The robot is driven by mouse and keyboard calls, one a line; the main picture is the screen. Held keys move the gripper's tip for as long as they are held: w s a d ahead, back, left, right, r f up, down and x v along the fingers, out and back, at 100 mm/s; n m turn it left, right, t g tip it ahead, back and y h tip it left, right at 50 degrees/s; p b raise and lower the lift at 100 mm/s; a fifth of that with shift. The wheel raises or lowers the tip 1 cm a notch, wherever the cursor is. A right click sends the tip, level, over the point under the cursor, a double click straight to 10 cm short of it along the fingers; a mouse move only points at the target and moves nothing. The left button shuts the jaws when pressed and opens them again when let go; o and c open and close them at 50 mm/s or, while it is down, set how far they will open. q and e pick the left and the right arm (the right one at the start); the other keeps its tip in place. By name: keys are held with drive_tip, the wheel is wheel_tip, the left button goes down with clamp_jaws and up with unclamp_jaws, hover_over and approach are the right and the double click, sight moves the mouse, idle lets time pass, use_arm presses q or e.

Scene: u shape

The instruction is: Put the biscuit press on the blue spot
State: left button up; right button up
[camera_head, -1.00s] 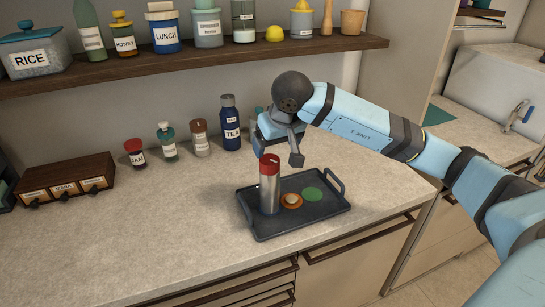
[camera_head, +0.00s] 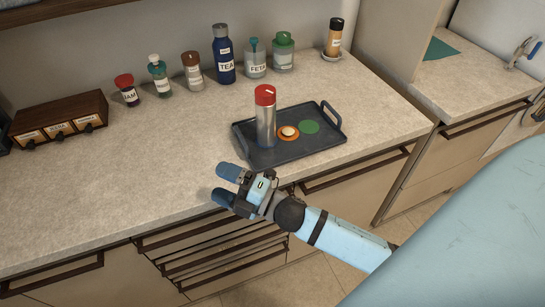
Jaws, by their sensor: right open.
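The biscuit press (camera_head: 265,120), a silver cylinder with a red top, stands upright on the left part of a dark tray (camera_head: 290,152). An orange spot (camera_head: 280,136) with a small pale round thing (camera_head: 289,131) on it and a green spot (camera_head: 309,127) lie to its right on the tray. I cannot make out a blue spot clearly; the press hides the tray under and behind it. My right gripper (camera_head: 224,184) is open and empty, in front and left of the tray near the counter's front edge, apart from the press. My left gripper is out of view.
Several jars and bottles stand along the back, among them a blue TEA bottle (camera_head: 224,55) and a FETA jar (camera_head: 256,60). A wooden drawer box (camera_head: 62,122) is at the left. The counter (camera_head: 130,165) left of the tray is clear.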

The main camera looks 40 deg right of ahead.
drive_tip(key=s+d+f+m+g+h, duration=0.1)
drive_tip(key=s+f+m+g+h, duration=0.2)
drive_tip(key=s+f+m, duration=0.4)
drive_tip(key=s+d+f+m+g+h, duration=0.2)
drive_tip(key=s+f+m+h, duration=0.3)
drive_tip(key=f+m, duration=0.8)
drive_tip(key=shift+s+f+g, duration=0.45)
drive_tip(key=shift+s+g, duration=0.15)
drive_tip(key=shift+s, duration=0.5)
wheel_tip(320, 180, up, 10)
drive_tip(key=p, duration=1)
drive_tip(key=shift+s+d+f+h, duration=0.15)
drive_tip(key=shift+d+f+h, duration=0.1)
drive_tip(key=shift+h, duration=0.05)
drive_tip(key=shift+r, duration=0.3)
